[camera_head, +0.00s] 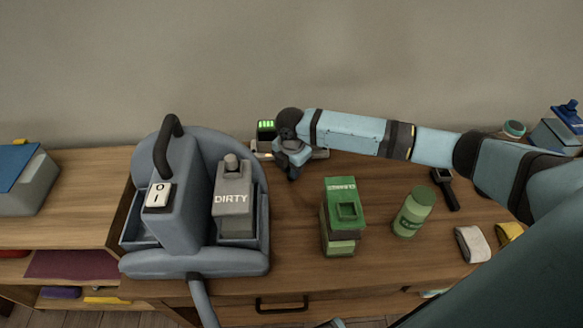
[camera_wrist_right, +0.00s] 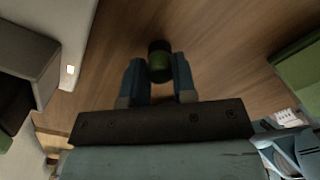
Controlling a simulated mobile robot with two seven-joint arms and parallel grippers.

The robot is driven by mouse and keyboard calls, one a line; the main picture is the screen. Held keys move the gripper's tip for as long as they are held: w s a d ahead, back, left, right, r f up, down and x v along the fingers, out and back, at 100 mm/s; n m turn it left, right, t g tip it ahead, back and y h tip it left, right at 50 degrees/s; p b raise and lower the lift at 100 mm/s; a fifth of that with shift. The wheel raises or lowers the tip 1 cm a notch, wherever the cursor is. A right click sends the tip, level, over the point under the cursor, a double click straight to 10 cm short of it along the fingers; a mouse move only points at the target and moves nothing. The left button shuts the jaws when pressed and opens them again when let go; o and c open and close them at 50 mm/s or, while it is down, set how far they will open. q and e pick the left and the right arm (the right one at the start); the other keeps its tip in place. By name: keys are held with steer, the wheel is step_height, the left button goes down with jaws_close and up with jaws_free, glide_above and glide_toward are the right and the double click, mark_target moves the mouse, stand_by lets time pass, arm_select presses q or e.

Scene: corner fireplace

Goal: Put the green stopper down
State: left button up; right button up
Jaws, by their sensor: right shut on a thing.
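My right gripper (camera_head: 291,160) is over the back part of the wooden table, between the grey machine and the green cleaner container. In the right wrist view its two blue fingers (camera_wrist_right: 158,76) are shut on the green stopper (camera_wrist_right: 159,59), a small dark green round piece with a darker end. The wooden surface shows behind it; I cannot tell whether it touches. In the head view I cannot make out the stopper behind the gripper. The green cleaner container (camera_head: 341,226) stands upright, with a square opening in its top. My left gripper is not in view.
The grey cleaning machine (camera_head: 180,225) with its DIRTY tank (camera_head: 234,200) stands left. A device with green lights (camera_head: 266,129) is behind my gripper.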

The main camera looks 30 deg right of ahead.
steer(key=o, duration=0.9)
steer(key=shift+f, duration=0.1)
step_height(320, 180, up, 12)
steer(key=shift+r+p, duration=0.2)
steer(key=shift+p, duration=0.35)
